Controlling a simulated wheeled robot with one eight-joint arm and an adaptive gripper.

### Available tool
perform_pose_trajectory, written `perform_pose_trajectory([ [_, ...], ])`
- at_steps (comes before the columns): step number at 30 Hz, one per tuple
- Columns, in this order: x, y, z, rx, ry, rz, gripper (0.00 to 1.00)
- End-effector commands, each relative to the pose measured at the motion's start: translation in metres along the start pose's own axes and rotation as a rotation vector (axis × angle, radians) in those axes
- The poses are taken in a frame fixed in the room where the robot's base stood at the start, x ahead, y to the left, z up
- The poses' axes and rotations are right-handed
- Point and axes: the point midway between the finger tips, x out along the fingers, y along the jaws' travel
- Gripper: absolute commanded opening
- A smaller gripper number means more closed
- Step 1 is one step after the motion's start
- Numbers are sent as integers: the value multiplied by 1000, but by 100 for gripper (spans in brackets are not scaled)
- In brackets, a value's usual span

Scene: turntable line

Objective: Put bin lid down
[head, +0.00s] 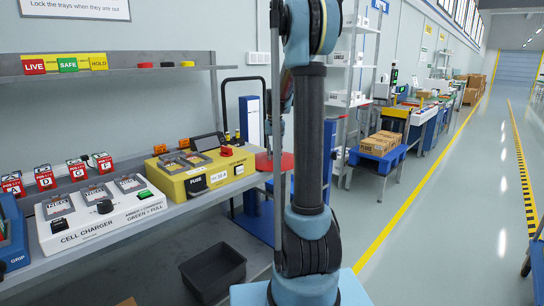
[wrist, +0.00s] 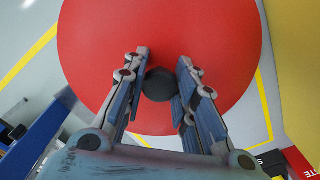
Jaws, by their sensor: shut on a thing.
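The bin lid is a round red disc (wrist: 95,35) with a black knob (wrist: 158,88) at its middle, filling much of the wrist view. My gripper (wrist: 163,62) has its two fingers on either side of the knob and is shut on it. In the head view, part of the red lid (head: 263,162) shows to the right of the yellow box, behind my arm. My arm hides the gripper and much of the lid there. I cannot tell whether anything supports the lid from below.
A yellow box (head: 205,176) and a white cell charger (head: 100,214) stand on the grey bench at left. An open black bin (head: 213,272) sits low beneath it. A blue cart (head: 378,158) with cartons stands behind at right. The floor aisle at right is clear.

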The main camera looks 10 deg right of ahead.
Motion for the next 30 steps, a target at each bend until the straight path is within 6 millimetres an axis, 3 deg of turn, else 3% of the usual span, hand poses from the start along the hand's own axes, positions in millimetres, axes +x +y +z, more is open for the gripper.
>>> perform_pose_trajectory([
  [5, 1, 0, 0, 0, 0, 0, 0],
  [6, 1, 0, 0, 0, 0, 0, 30],
  [8, 1, 0, 0, 0, 0, 0, 44],
  [9, 1, 0, 0, 0, 0, 0, 45],
  [20, -2, 0, 0, -1, 0, 0, 45],
  [25, -18, -1, 0, -1, 0, 0, 45],
  [30, -48, -1, 0, -1, 0, 0, 45],
])
